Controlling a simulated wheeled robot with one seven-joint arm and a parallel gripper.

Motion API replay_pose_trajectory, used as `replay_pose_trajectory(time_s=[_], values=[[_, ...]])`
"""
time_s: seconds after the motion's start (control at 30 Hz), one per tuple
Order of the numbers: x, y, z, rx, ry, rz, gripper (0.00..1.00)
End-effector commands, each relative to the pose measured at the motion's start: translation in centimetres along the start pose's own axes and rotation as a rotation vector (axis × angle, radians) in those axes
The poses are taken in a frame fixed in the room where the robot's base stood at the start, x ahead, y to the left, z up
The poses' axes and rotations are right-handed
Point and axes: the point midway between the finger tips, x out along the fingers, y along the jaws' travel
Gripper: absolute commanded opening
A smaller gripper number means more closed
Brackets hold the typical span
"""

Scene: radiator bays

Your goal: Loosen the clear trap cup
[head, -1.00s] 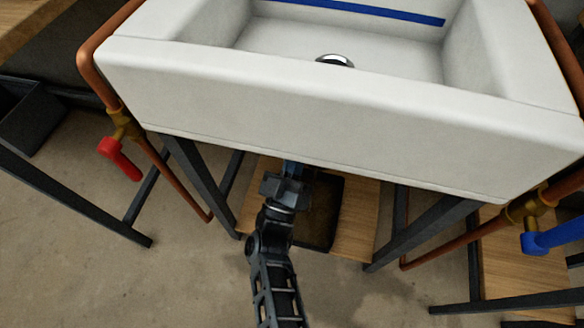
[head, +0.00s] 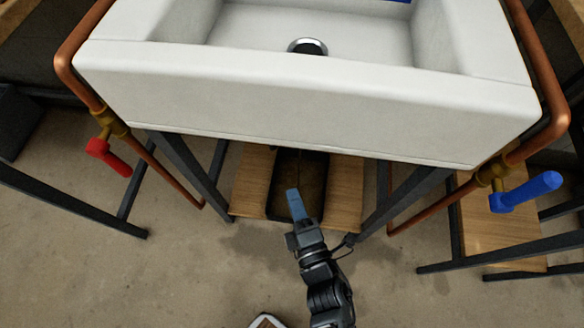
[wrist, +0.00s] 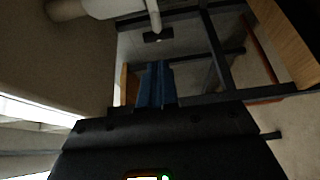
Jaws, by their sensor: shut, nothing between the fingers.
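My gripper (head: 297,205) is in front of and below the white sink (head: 300,95). Its blue fingers are shut and empty, over the front part of a dark tray (head: 285,205). In the wrist view the shut fingers (wrist: 155,85) point beneath the sink. A pale rounded plumbing part (wrist: 95,8) and a thin white pipe (wrist: 153,15) show at the top of that view. I cannot make out the clear trap cup in either view; the sink front hides the space behind it in the head view.
A wooden shelf (head: 345,195) bears the dark tray. Dark frame legs (head: 190,170) flank the opening. Copper pipes carry a red-handled valve (head: 108,157) at left and a blue-handled valve (head: 525,192) at right. A pale object (head: 267,321) lies at the bottom edge. Floor in front is mostly clear.

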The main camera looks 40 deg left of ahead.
Motion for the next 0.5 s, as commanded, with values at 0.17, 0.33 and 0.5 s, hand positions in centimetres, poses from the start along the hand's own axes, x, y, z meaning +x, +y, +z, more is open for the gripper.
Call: replay_pose_trajectory(time_s=[0.17,0.33,0.5], values=[[3.6,0.0,-0.1,0.000,0.003,0.005,0.00],[7.0,-0.1,-0.1,0.001,0.003,0.004,0.00],[9.8,-0.1,-0.1,0.001,0.003,0.004,0.00]])
